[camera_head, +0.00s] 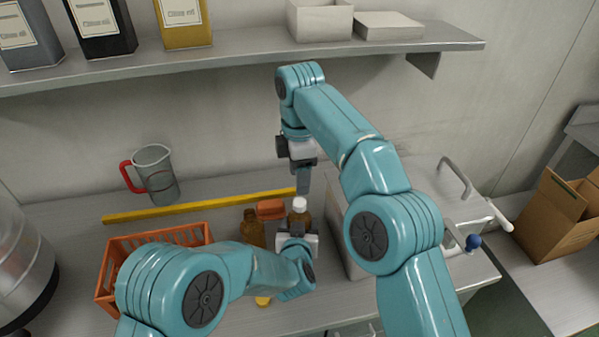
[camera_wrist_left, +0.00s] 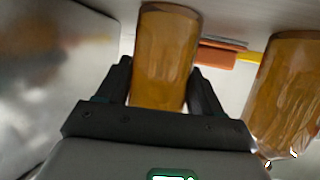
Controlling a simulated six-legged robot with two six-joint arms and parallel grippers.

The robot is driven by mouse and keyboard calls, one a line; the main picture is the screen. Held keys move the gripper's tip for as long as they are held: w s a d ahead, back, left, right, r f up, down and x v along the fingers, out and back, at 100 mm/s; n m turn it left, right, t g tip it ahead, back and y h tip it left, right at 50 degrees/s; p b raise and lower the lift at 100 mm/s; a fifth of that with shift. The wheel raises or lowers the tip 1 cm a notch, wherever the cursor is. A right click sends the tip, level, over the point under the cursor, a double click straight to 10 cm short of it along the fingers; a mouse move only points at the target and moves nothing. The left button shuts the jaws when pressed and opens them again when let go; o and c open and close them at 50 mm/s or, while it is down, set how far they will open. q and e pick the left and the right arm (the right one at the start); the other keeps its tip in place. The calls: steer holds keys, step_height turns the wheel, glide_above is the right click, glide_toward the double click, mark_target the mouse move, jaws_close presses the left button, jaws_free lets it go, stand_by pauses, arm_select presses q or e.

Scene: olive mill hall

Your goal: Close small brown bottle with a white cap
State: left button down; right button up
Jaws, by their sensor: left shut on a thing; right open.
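The small brown bottle (camera_head: 303,217) stands upright on the metal bench, with the white cap (camera_head: 299,204) at its top; how tightly the cap sits cannot be told. My left gripper (camera_head: 297,237) is shut on this bottle's body. In the left wrist view the bottle (camera_wrist_left: 165,60) is between the two dark fingers, and its cap is out of sight. My right gripper (camera_head: 303,182) is directly above the cap, pointing down, open and apparently empty. Its fingers overlap in the head view, and a small gap seems to separate them from the cap.
Another brown bottle (camera_head: 252,228) stands just left, also in the wrist view (camera_wrist_left: 285,90). An orange object (camera_head: 270,209) is behind. An orange crate (camera_head: 107,270) is at left, a jug (camera_head: 158,178) behind it. A grey box (camera_head: 345,235) stands close right. A shelf (camera_head: 240,52) runs above.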

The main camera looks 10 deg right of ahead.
mark_target(300, 202)
steer(key=shift+f, duration=3.95)
